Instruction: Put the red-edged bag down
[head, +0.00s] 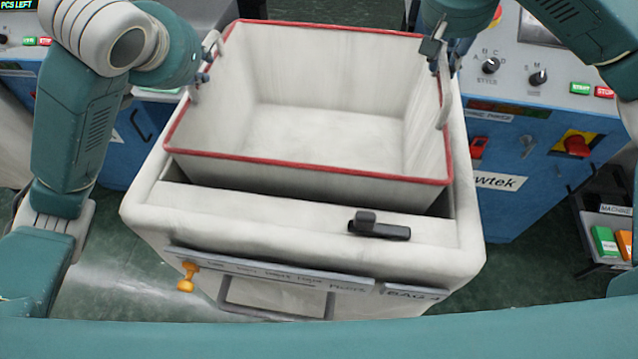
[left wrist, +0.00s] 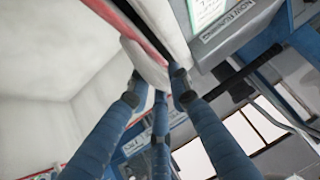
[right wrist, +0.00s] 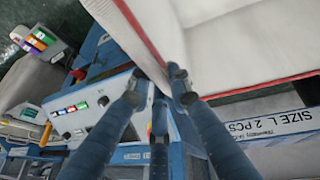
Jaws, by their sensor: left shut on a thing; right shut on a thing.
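The red-edged bag (head: 320,120) is an open, box-shaped, off-white bag, empty inside, with a red rim. It sits level within the opening of a white cart (head: 145,205), its rim standing above the cart's edge. Whether its bottom rests on anything is hidden. My left gripper (head: 207,62) is shut on the bag's left side handle, which shows between the fingers in the left wrist view (left wrist: 155,90). My right gripper (head: 440,52) is shut on the bag's right side handle; its fingers meet the bag's edge in the right wrist view (right wrist: 157,80).
A black latch (head: 380,228) lies on the cart's front ledge, and an orange knob (head: 187,277) hangs on its front. Blue machines with control panels (head: 520,190) stand close on the right and left. A rack with coloured boxes (head: 608,240) stands at the far right.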

